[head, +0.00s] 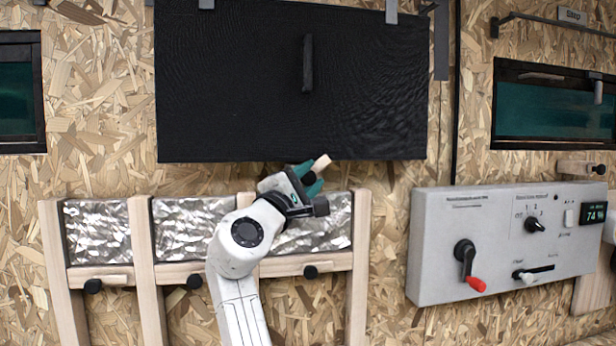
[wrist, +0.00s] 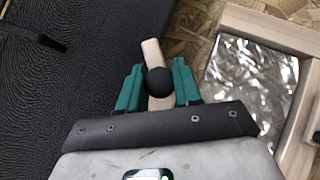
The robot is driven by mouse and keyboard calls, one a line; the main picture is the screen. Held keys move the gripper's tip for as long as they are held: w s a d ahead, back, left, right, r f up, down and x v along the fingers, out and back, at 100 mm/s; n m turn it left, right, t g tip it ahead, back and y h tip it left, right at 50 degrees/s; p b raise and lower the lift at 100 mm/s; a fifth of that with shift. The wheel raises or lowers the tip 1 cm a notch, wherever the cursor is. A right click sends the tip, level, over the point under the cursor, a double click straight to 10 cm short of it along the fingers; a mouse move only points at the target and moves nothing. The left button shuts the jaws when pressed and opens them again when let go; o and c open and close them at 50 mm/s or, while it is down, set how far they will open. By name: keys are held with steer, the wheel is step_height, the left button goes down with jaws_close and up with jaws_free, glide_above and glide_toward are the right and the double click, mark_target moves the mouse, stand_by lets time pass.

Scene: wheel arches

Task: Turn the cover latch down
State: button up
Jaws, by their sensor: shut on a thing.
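The black cover (head: 230,80) is a wide flat panel on the wall with a dark vertical handle (head: 308,63); part of it shows at the left of the wrist view (wrist: 60,95). The cover latch (head: 321,163) is a small pale wooden bar at the cover's lower edge, tilted up to the right in the head view. In the wrist view the latch (wrist: 152,52) carries a round black knob (wrist: 158,82). My gripper (head: 307,177) is shut on the latch, with a green finger on each side of the knob. My gripper hides the latch's lower part in the head view.
Below the cover, a wooden frame (head: 140,240) holds silver foil panels (head: 195,225) and several black knobs. A grey control box (head: 440,220) with a red-tipped lever (head: 476,284) stands out at right. Dark windows (head: 555,105) flank the cover.

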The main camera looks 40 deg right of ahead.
steer(key=m+g+y+p, duration=0.1)
steer(key=m, duration=0.1)
steer(key=m+g+y+p, duration=0.1)
steer(key=m, duration=0.1)
steer(key=shift+r+y, duration=0.15)
steer(key=shift+y, duration=0.15)
steer(key=shift+s+m+y+p, duration=0.1)
steer(key=shift+m+y+p, duration=0.6)
steer(key=shift+m+y, duration=0.2)
steer(key=shift+f, duration=0.2)
steer(key=shift+d+f+m+y, duration=0.1)
steer(key=shift+f+m+y, duration=0.05)
steer(key=shift+m+y, duration=0.15)
steer(key=o, duration=1)
steer(key=shift+o, duration=0.2)
steer(key=b+v, duration=0.3)
steer(key=v, duration=0.8)
